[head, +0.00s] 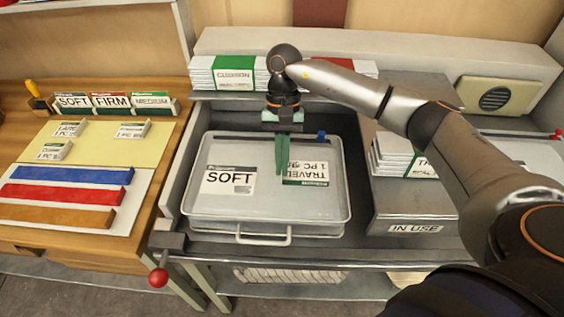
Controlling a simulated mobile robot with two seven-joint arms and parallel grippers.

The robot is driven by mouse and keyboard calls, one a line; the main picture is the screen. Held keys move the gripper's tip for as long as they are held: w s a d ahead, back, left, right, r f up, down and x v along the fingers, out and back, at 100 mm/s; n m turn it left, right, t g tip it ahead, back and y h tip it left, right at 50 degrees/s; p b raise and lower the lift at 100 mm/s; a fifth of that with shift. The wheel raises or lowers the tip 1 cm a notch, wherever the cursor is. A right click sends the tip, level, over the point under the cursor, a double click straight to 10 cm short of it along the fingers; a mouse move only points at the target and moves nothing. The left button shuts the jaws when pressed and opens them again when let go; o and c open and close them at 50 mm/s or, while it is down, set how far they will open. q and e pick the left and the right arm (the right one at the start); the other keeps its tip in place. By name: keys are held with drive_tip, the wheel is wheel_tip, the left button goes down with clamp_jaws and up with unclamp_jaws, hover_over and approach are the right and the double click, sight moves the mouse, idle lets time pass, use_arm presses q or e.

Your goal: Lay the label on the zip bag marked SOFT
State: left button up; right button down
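The zip bag (262,205) is a pale grey, flat shape marked SOFT (229,180) on its left half, with a handle at its front edge. A white label (309,170) reading TRAVEL with a green strip is over the bag's right half. I cannot tell whether it lies flat on the bag or hovers just above. My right gripper (281,172) points down with its green fingers close together at the label's left edge, partly covering it. Whether they pinch the label is unclear. My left gripper is out of view.
White and green stacks marked CUSHION (234,73) stand on the ledge behind. A label stack (403,158) is in the IN USE bay at right. Small SOFT, FIRM and MEDIUM cards (112,102) and coloured strips (65,193) are at left. A red knob (158,277) is at front left.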

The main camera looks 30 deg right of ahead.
drive_tip(key=shift+f+b, duration=0.4)
drive_tip(key=shift+b, duration=0.15)
idle(0.8)
drive_tip(key=c, duration=1.5)
unclamp_jaws()
drive_tip(key=shift+c, duration=0.2)
drive_tip(key=o, duration=0.5)
drive_tip(key=shift+r, duration=0.1)
wheel_tip(320, 180, up, 7)
drive_tip(key=p, duration=0.3)
drive_tip(key=shift+s, duration=0.15)
